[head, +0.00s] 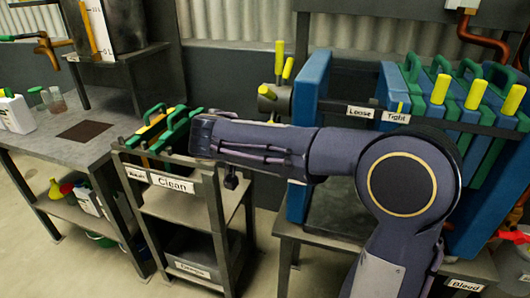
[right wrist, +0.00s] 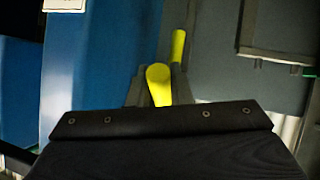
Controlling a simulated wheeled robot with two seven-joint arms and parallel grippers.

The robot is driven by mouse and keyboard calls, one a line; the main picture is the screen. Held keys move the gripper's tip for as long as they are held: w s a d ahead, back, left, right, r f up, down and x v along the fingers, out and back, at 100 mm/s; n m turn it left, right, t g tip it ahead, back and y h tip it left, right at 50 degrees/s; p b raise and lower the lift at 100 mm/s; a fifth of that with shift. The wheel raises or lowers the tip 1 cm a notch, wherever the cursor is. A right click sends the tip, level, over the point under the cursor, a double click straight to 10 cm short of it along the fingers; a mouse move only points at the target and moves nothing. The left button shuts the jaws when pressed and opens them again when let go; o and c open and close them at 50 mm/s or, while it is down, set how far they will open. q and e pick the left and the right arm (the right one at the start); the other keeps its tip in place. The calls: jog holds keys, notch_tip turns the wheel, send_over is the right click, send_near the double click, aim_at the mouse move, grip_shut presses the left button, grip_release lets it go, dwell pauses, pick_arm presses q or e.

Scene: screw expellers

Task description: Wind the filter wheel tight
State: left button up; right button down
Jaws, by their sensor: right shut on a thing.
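The filter wheel (head: 274,100) is a grey hub with yellow spoke handles at the left end of the blue filter press (head: 311,85). Two handles point up and one points left in the head view. In the right wrist view my right gripper (right wrist: 158,82) is shut on a yellow handle (right wrist: 160,86). A second yellow handle (right wrist: 178,46) stands just beyond it. My right forearm crosses the head view and hides the gripper and the wheel's lower part. "Loose" (head: 358,112) and "Tight" (head: 396,117) labels sit on the press rail. My left gripper is out of view.
A rack labelled "Clean" (head: 172,183) holds more green plates left of my forearm. A grey bench (head: 75,140) stands at far left.

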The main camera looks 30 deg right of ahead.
jog(key=shift+f, duration=0.2)
dwell(0.3)
jog(key=c, duration=1.3)
grip_release()
jog(key=p+v, duration=0.1)
jog(key=v, duration=0.6)
jog(key=shift+s+a+r, duration=0.15)
jog(key=shift+a, duration=0.15)
